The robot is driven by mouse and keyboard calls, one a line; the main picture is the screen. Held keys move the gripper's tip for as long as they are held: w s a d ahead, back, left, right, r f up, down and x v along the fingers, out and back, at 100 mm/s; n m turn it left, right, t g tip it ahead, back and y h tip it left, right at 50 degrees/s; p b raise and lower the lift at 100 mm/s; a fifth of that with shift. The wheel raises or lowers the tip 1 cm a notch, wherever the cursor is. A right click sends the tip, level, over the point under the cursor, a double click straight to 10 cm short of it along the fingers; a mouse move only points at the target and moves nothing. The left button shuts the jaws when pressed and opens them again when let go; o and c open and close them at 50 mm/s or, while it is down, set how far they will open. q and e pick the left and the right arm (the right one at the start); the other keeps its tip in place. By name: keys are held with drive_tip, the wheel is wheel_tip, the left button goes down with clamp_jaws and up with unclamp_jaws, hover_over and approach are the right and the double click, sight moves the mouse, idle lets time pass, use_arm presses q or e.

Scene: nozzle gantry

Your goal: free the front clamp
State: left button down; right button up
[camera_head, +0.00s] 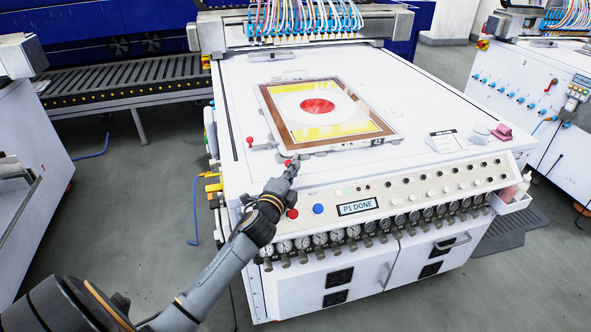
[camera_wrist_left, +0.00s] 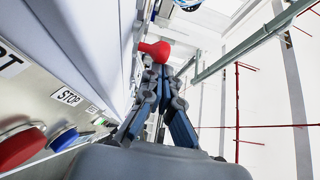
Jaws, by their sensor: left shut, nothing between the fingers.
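My left gripper (camera_head: 291,169) is shut and empty over the front edge of the white machine table. A red knob (camera_head: 288,162) sits right at its fingertips, at the front side of the screen frame. In the left wrist view the same red knob (camera_wrist_left: 154,49) lies just beyond the closed fingers (camera_wrist_left: 157,66); I cannot tell whether they touch it. The clamp body under the knob is mostly hidden by the gripper. A brown-framed screen (camera_head: 262,103) with a yellow, white and red print lies on the table. A second red knob (camera_head: 250,140) stands at its left front corner.
The control panel below has a red button (camera_head: 292,213), a blue button (camera_head: 318,209) and a display (camera_head: 358,207) reading "P1 DONE". A card (camera_head: 446,142) and a pink cloth (camera_head: 502,132) lie at right. The nozzle gantry (camera_head: 300,35) spans the back. The table right of the frame is largely clear.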

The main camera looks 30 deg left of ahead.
use_arm(q)
drive_tip(key=shift+s+a, duration=0.1)
drive_tip(key=shift+a, duration=0.25)
drive_tip(key=shift+a+f, duration=0.1)
drive_tip(key=shift+a, duration=0.15)
drive_tip(key=shift+a+p, duration=0.4)
drive_tip(key=shift+a, duration=0.1)
drive_tip(key=shift+s+a, duration=0.25)
drive_tip(key=shift+a, duration=0.3)
use_arm(e)
drive_tip(key=shift+w+d+r, duration=0.2)
drive_tip(key=shift+w+r, duration=0.4)
drive_tip(key=shift+r, duration=0.15)
use_arm(q)
drive_tip(key=shift+a, duration=0.1)
use_arm(e)
drive_tip(key=shift+s, duration=0.1)
drive_tip(key=shift+s+a, duration=0.1)
drive_tip(key=shift+a, duration=0.15)
use_arm(q)
drive_tip(key=shift+f, duration=0.1)
